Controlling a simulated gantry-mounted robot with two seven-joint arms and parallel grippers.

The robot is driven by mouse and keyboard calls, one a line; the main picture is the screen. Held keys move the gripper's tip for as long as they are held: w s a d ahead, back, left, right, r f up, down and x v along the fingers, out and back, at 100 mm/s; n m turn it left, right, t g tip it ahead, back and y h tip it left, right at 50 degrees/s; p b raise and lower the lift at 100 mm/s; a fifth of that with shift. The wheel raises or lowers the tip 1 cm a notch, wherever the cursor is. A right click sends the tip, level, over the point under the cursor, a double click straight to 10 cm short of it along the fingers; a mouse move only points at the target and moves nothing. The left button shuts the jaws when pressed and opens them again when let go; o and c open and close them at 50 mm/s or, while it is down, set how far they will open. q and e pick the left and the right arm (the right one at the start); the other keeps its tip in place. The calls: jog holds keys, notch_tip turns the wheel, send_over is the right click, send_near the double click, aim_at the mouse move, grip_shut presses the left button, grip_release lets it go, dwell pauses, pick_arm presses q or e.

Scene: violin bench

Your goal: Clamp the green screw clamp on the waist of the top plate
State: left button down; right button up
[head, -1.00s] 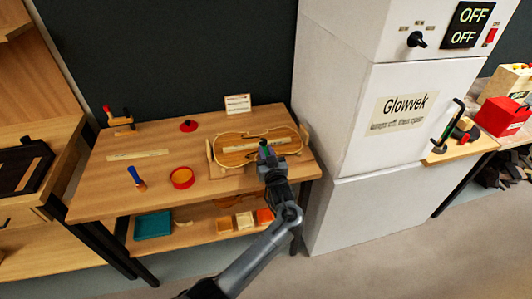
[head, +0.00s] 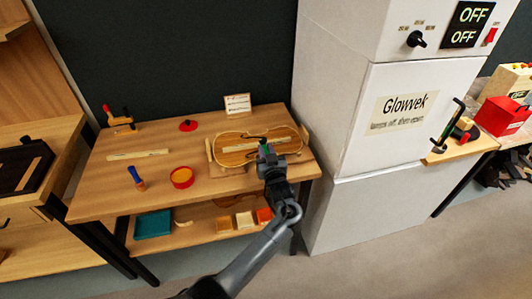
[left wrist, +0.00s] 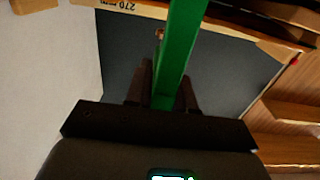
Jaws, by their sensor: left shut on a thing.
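The violin top plate (head: 232,147) lies flat on the bench, toward its right end, with its waist near the middle. My left gripper (head: 266,156) is over the front edge of the plate, right of the waist. It is shut on the green screw clamp (left wrist: 181,50), whose straight green bar fills the upper middle of the left wrist view between the dark fingers (left wrist: 160,85). In the head view only a small bit of the clamp shows at the fingertips. I cannot tell whether the clamp touches the plate. My right gripper is not in view.
The bench (head: 110,193) also holds a blue-handled tool (head: 136,177), a red round pot (head: 182,178), a light wood strip (head: 137,154) and a small card (head: 237,104). A tall white cabinet (head: 350,180) stands close at the right. The front left of the bench is clear.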

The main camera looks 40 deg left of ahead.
aim_at(263, 144)
pick_arm(q)
jog(key=shift+b+x, duration=0.8)
jog(key=shift+x, duration=0.8)
jog(key=shift+d, duration=0.15)
jog(key=shift+s+d+r+p, duration=0.1)
jog(key=shift+s+d+p, duration=0.4)
jog(key=shift+p, duration=0.3)
jog(key=shift+p+v, duration=0.6)
jog(key=shift+v, duration=0.2)
jog(key=shift+p, duration=0.5)
dwell(0.8)
dwell(0.4)
